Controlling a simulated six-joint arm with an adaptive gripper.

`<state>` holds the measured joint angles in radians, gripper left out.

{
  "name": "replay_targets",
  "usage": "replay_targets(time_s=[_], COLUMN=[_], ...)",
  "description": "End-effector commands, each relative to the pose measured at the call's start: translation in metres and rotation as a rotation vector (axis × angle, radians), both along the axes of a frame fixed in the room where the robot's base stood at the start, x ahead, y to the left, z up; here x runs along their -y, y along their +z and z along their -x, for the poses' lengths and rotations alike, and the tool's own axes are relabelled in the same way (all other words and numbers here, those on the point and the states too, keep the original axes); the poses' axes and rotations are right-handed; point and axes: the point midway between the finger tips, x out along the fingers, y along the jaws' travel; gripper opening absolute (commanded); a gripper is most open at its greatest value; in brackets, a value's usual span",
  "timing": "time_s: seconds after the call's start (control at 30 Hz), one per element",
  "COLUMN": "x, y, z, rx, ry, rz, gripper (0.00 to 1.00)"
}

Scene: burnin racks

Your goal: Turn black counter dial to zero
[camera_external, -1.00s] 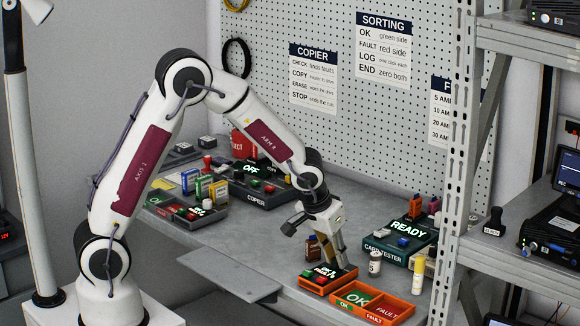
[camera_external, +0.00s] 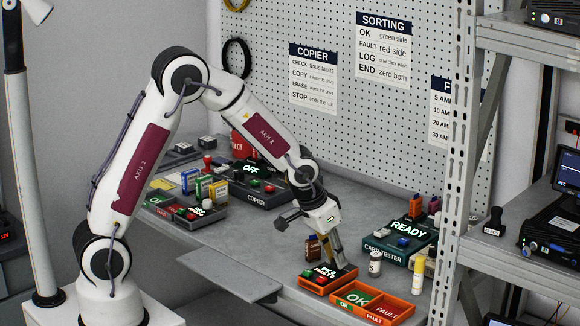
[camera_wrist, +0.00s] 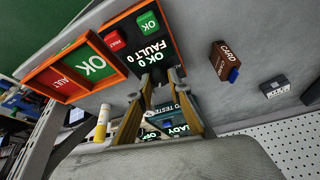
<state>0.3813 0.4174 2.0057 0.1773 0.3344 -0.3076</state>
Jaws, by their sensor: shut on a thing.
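The counter (camera_external: 323,275) is an orange-edged box with a black panel reading OK and FAULT, at the front of the bench. My gripper (camera_external: 337,259) points down at the counter's rear right part. In the wrist view my gripper (camera_wrist: 156,84) has its two tan fingers on either side of the black dial (camera_wrist: 157,74), shut on it. The dial is dark and mostly hidden between the fingertips.
An orange tray (camera_external: 391,315) with green OK and red FAULT sides adjoins the counter on the right. A brown card block (camera_external: 313,247), a white bottle (camera_external: 375,263) and the card tester (camera_external: 398,246) stand close behind. A metal rack post (camera_external: 455,180) rises at right.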

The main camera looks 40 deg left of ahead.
Motion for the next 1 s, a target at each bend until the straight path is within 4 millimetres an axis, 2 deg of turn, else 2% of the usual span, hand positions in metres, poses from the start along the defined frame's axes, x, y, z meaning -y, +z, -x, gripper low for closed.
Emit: replay_targets(time_s=[0.27,0.3,0.33,0.77,1.0], x=[0.0,0.0,0.0,0.0,-0.001], y=[0.0,0.0,0.0,0.001,0.012], z=[0.0,0.0,0.0,0.001,0.004], rx=[-0.001,-0.001,-0.001,0.0,0.001], ry=[0.0,0.0,0.001,0.001,0.001], rz=[0.0,0.0,0.0,0.0,0.001], gripper=[0.0,0.29,0.35,0.35,0.35])
